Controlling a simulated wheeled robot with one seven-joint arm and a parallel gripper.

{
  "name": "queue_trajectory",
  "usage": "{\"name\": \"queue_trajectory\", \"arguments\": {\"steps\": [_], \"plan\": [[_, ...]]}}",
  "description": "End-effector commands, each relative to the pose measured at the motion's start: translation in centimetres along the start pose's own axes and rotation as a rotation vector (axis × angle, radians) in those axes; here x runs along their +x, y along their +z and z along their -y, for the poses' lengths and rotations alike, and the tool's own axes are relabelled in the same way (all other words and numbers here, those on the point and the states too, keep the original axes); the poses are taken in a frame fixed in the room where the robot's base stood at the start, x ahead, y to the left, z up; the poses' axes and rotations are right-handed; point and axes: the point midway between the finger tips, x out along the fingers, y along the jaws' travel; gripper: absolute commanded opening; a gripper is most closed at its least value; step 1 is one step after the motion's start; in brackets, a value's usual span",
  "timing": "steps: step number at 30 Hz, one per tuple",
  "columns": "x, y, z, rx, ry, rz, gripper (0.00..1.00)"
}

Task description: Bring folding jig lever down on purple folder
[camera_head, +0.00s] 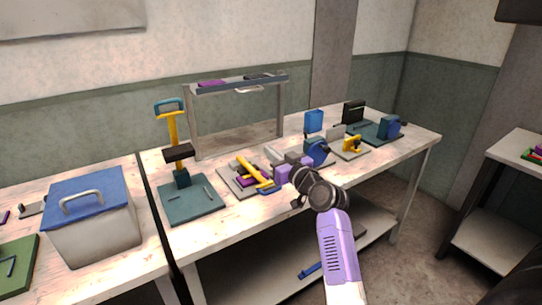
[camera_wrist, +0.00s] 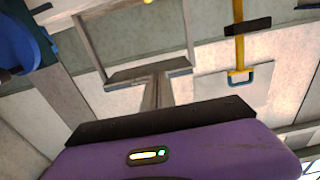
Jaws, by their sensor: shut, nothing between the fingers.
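The folding jig (camera_head: 228,181) is a grey plate on the bench in the head view. Its yellow lever (camera_head: 250,168), with a blue handle (camera_head: 268,187), lies low across the plate. The purple folder (camera_head: 244,182) shows in part under the lever; whether the lever presses on it I cannot tell. My gripper (camera_head: 272,156) is shut and empty, just right of the jig and close to the lever. In the wrist view its shut fingers (camera_wrist: 156,92) point toward the rack, and the folding jig does not show there.
A tall press (camera_head: 175,150) with a yellow column stands left of the jig; it also shows in the wrist view (camera_wrist: 238,50). A rack (camera_head: 194,120) stands behind. A blue-lidded box (camera_head: 95,235) stands left.

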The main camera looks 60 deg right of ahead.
Motion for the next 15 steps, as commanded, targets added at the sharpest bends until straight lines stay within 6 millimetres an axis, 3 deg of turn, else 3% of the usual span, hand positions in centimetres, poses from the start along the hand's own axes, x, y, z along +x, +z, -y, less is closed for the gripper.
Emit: {"name": "queue_trajectory", "arguments": {"steps": [1,15], "plan": [[-0.2,1.1,0.0,-0.001,0.001,-0.011,0.00],[-1.9,4.9,-0.1,0.000,0.001,-0.151,0.00]]}}
